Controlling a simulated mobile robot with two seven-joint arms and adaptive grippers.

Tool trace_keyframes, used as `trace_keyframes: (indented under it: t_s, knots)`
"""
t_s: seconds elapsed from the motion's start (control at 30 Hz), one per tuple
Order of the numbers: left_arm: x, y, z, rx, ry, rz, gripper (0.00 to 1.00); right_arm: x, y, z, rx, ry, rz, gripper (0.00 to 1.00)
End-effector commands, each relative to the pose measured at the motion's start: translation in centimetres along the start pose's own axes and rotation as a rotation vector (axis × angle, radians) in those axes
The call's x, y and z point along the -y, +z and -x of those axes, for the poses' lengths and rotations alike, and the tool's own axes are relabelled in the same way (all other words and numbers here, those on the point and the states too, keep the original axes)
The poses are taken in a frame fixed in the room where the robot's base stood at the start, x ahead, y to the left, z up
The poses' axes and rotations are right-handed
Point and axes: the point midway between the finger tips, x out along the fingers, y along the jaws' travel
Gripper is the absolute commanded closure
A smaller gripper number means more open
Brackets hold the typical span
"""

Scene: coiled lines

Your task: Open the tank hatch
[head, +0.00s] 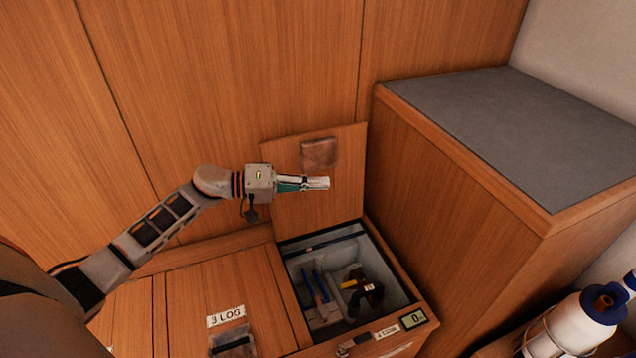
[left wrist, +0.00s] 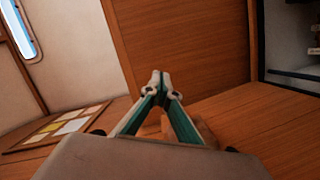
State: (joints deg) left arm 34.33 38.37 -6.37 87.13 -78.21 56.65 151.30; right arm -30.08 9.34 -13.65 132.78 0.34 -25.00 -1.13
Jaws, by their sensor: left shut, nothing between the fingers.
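The tank hatch lid (head: 285,206) stands upright behind its opening, close to the wood wall, with a recessed pull (head: 319,153) near its top. Below it the tank compartment (head: 375,253) is open, showing blue-handled parts, a yellow piece and dark fittings inside. My left gripper (head: 326,183) is in front of the raised lid and above the opening, pointing right. Its fingers are shut with nothing between them; they also show closed together in the left wrist view (left wrist: 160,82). Whether it touches the lid cannot be told. My right gripper is not in view.
A closed lid labelled "3 LOG" (head: 192,297) lies left of the opening. A tall wood cabinet with a grey top (head: 520,125) stands right. A white bottle (head: 570,325) is at lower right.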

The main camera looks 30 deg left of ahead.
Motion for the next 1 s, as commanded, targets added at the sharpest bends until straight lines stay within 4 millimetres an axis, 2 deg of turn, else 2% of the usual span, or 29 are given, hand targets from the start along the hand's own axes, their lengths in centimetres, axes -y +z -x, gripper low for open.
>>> trace_keyframes:
  t_s: [0.6,0.77,1.0]
  knots:
    - [0.1,0.0,0.5,0.000,-0.002,0.000,1.00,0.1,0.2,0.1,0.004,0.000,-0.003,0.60]
    - [0.2,0.1,2.6,0.001,-0.005,0.000,1.00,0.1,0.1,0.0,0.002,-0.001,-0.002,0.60]
    - [0.1,0.1,7.6,0.002,-0.005,0.000,1.00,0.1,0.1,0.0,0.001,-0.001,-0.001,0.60]
